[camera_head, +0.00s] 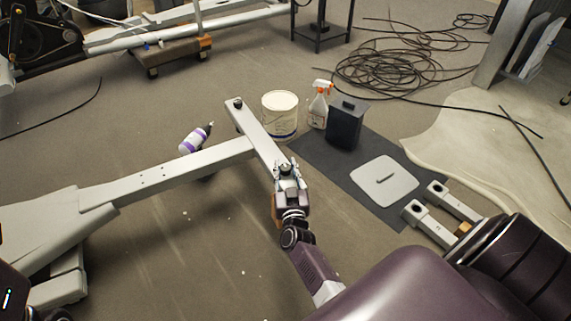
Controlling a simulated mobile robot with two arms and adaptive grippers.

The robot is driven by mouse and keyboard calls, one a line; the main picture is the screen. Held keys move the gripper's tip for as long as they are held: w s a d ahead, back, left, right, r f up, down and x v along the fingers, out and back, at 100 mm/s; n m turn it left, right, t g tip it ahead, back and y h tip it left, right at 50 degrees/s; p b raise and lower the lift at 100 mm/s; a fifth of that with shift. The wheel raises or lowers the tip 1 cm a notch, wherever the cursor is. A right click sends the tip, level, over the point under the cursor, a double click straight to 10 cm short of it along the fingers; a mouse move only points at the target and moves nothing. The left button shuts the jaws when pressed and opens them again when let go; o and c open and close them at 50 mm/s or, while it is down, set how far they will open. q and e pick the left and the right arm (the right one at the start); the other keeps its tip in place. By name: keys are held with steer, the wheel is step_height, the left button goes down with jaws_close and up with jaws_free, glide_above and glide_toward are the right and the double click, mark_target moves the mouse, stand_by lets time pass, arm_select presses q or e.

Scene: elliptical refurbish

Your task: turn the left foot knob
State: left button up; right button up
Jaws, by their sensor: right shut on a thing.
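The grey frame of the elliptical (165,174) runs from the left to a crossbar (253,128) at the picture's middle. A dark foot knob (238,103) shows at the crossbar's far end, with no gripper near it. My right gripper (287,172) is at the crossbar's near end, its fingers shut around the dark foot knob (286,168) there. The fingers partly hide this knob, so its turn cannot be told. My left gripper is not in view.
A white bucket (280,115), spray bottle (319,105) and dark bin (346,124) stand beyond the crossbar. A purple-white bottle (195,139) is by the frame. A white lid (384,180) lies on a dark mat (318,158). Coiled cable (395,70) covers floor behind.

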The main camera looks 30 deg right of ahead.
mark_target(287, 172)
steer(key=shift+r, duration=0.1)
steer(key=o, duration=1.2)
steer(key=v, duration=0.7)
steer(key=shift+s+a, duration=0.1)
steer(key=shift+s, duration=0.15)
